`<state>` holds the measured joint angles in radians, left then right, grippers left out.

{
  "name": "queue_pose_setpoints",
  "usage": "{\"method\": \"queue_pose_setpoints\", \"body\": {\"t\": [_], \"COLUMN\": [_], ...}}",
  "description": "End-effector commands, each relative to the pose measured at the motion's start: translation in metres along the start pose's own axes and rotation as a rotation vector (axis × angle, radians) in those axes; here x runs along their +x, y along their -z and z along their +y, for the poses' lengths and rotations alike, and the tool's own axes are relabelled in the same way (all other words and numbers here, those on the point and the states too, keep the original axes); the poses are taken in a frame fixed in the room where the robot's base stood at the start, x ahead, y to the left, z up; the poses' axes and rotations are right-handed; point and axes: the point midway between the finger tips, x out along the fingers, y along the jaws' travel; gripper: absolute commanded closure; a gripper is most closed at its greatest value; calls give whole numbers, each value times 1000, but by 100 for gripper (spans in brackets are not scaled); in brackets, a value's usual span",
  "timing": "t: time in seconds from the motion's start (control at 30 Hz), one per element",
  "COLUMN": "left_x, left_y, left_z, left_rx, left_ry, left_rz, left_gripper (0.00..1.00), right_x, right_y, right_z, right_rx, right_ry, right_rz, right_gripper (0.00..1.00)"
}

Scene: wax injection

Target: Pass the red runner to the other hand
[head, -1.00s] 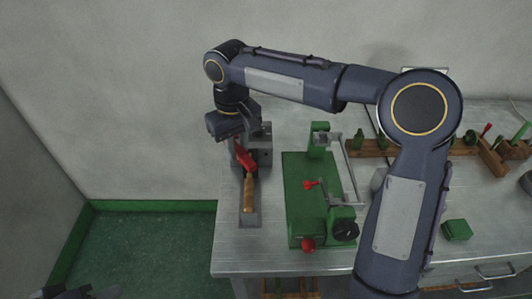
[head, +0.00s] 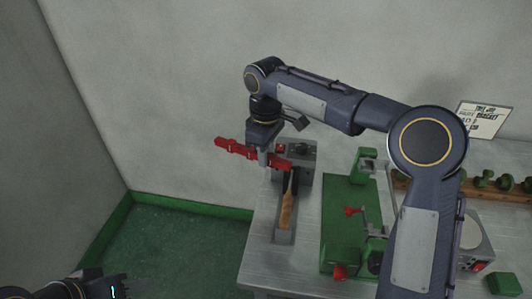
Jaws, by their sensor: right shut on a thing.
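The red runner (head: 236,149) is a long, notched red bar in the head view, held in the air near the bench's left end. My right gripper (head: 264,158) points down and is shut on it, right of the bar's middle. The runner's left end sticks out past the bench edge. Its right end lies in front of the grey block in the picture. My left gripper (head: 128,285) is low at the bottom left, over the green floor, well apart from the runner. Its fingers are small and dark, so I cannot tell whether they are open.
A wooden-handled tool (head: 287,211) lies in a grey tray by the grey block (head: 307,156). A green fixture (head: 338,222) with red knobs stands right of it. A wooden rack, a sign (head: 484,119) and a green box (head: 503,283) are further right. The air left of the bench is clear.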

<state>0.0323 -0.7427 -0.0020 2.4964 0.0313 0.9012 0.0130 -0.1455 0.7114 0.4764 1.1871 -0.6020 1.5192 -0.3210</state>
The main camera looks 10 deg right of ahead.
Motion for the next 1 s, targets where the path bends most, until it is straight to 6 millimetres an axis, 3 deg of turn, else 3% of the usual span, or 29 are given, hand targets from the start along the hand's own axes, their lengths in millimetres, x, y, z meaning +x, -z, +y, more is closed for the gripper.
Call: {"method": "queue_pose_setpoints", "body": {"t": [0.17, 0.6, 0.87, 1.0], "left_x": [0, 0, 2, 10], "left_y": [0, 0, 0, 4], "left_z": [0, 0, 0, -2], "left_rx": [0, 0, 46, 302], "left_ry": [0, 0, 9, 63], "left_rz": [0, 0, -16, -99], "left_gripper": [64, 64, 56, 56], "right_x": [-1, -1, 0, 0], "right_y": [1, 0, 0, 0], "right_z": [-1, 0, 0, 0], "right_rx": [143, 900, 1070, 1078], "right_ry": [-3, -1, 0, 0], "right_rz": [2, 2, 1, 1], "right_gripper": [100, 100, 100, 100]}}
